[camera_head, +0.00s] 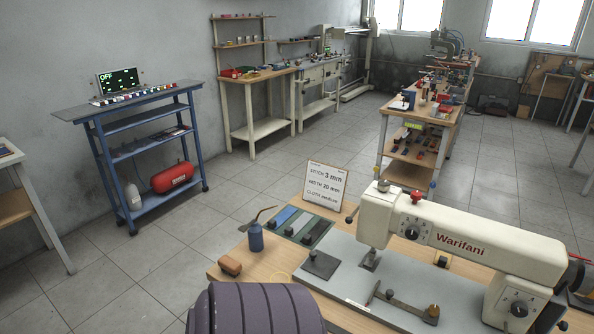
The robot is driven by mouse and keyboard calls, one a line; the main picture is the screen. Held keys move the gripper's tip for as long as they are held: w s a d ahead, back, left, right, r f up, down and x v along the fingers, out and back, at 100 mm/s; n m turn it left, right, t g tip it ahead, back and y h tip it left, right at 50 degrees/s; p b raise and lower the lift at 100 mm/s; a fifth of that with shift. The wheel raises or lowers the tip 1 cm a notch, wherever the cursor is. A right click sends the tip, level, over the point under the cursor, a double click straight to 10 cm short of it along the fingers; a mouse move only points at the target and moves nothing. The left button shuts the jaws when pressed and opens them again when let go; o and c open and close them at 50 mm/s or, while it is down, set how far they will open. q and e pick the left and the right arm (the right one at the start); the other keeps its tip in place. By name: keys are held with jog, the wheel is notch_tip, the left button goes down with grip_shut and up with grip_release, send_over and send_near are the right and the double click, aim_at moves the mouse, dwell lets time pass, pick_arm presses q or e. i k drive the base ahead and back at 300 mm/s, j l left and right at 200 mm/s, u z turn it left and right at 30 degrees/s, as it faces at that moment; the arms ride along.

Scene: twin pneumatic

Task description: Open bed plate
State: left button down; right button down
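A cream sewing machine marked "Warifani" (461,243) stands on the wooden table at the lower right. Its grey bed (352,296) runs left under the arm. A dark square plate with a small knob (320,264) lies flat at the left end of the bed; I cannot tell for sure whether it is the bed plate. A second small dark plate (369,259) sits under the needle head. A metal bar with a brass knob (407,306) lies at the front of the bed. Neither of my grippers is in view.
A card reading stitch 3 mm, width 20 mm (325,185) stands behind the bed. A blue oil can (256,237), a brown block (230,265) and a tray of coloured strips (291,224) are left of it. A purple ribbed shape (255,308) blocks the front left.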

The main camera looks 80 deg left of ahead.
aim_at(322, 265)
jog(key=u, duration=2.15)
jog(key=i+l, duration=0.1)
